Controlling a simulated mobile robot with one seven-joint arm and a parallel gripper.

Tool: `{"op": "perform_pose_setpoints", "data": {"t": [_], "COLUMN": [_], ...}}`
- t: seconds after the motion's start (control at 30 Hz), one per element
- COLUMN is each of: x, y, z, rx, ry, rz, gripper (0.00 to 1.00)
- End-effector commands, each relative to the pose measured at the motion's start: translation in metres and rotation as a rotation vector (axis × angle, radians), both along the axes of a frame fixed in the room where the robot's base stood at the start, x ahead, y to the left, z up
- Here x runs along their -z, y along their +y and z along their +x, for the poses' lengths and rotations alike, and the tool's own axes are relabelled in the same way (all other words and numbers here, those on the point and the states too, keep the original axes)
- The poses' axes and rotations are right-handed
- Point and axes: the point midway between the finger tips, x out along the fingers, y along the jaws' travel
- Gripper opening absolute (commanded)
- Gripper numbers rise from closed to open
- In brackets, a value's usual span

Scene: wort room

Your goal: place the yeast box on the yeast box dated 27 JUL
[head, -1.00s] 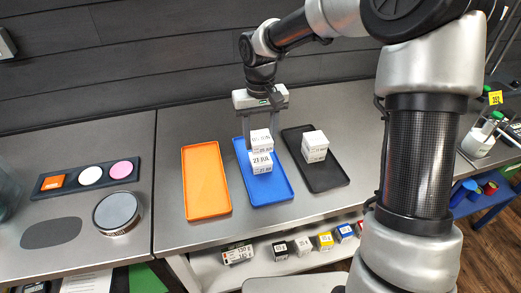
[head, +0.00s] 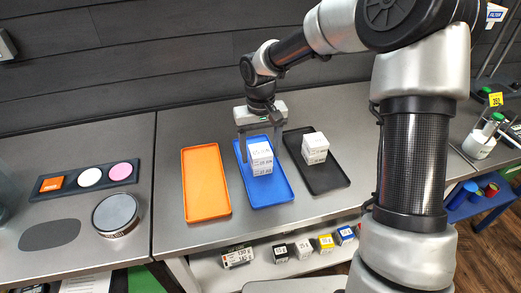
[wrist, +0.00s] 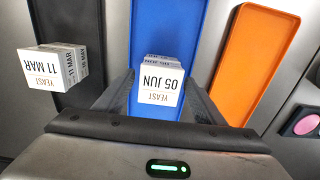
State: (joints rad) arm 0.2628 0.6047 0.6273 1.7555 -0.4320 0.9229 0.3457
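The white yeast box labelled 05 JUN (head: 260,149) sits on top of another white yeast box (head: 262,168) on the blue tray (head: 285,193). The lower box's label looks like 27 JUL in the head view. The 05 JUN box also shows in the wrist view (wrist: 160,83), where it hides most of the box below. My gripper (head: 261,146) is above the stack with its fingers spread on either side of the upper box. In the wrist view my gripper's fingers (wrist: 161,90) stand slightly apart from its sides.
The black tray (head: 330,182) on the right holds white boxes labelled 11 MAR (head: 315,146), apparently stacked. The orange tray (head: 205,185) on the left is empty. A round metal-rimmed container (head: 117,214) stands further left. Several small boxes lie on the shelf below.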

Motion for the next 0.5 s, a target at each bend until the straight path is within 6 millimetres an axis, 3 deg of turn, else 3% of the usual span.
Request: {"op": "perform_pose_setpoints", "data": {"t": [0.27,0.5], "x": [-0.011,-0.06], "y": [0.0,0.0], "z": [0.001,0.001], "rx": [0.001,0.002], "ry": [-0.003,-0.005], "rz": [0.0,-0.001], "gripper": [0.63,0.63]}}
